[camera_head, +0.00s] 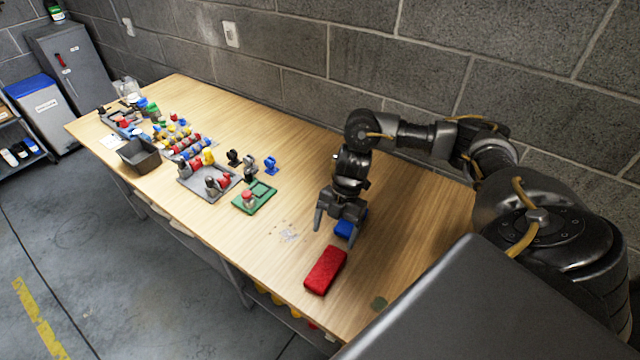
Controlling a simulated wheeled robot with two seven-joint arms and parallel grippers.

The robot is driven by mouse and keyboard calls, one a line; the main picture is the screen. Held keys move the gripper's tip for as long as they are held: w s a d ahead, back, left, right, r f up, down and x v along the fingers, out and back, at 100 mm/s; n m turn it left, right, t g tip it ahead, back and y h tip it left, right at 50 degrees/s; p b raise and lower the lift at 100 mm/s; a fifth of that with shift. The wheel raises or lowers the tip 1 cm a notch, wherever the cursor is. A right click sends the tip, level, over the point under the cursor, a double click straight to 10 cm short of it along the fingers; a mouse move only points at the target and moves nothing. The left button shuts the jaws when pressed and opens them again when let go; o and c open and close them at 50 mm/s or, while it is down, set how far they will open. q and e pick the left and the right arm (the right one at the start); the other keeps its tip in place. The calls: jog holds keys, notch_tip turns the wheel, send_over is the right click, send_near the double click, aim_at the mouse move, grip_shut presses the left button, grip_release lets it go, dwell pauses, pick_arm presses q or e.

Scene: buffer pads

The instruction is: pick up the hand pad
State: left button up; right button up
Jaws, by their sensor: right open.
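A red pad (325,270) lies on the wooden bench near its front edge. A blue block-like pad (344,229) lies just behind it, partly hidden by my right gripper. I cannot tell from the picture which of these is the hand pad. My right gripper (335,226) points down with its fingers apart, in front of and above the blue pad. It looks empty, and the red pad lies in front of it, apart from the fingers. My left gripper is not in view.
The wooden bench (290,150) runs along a grey block wall. A green tray (255,196) with a red-topped part, a grey tray (208,183) and several coloured parts stand to the left. A dark bin (139,157) stands farther left. Bare bench surrounds the red pad.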

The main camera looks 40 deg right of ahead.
aim_at(327, 267)
jog(key=shift+s+p+x, duration=0.2)
jog(key=shift+p+x, duration=0.1)
jog(key=shift+x, duration=0.75)
jog(key=x, duration=0.2)
jog(key=shift+w+a+f, duration=0.15)
jog(key=shift+f, duration=0.1)
jog(key=shift+a+f, duration=0.1)
jog(key=shift+f, duration=0.35)
jog(key=shift+s+a+f+p, duration=0.1)
jog(key=shift+s+f+p, duration=0.1)
jog(key=shift+p, duration=0.25)
jog(key=p+x, duration=0.1)
jog(key=x, duration=0.2)
jog(key=shift+s+a+f, duration=0.1)
jog(key=shift+s+f, duration=0.1)
jog(key=shift+f, duration=0.05)
jog(key=shift+a+f, duration=0.15)
jog(key=shift+f, duration=0.4)
jog(key=c, duration=1.1)
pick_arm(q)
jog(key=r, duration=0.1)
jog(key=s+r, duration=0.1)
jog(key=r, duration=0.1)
pick_arm(e)
jog(key=shift+o, duration=0.2)
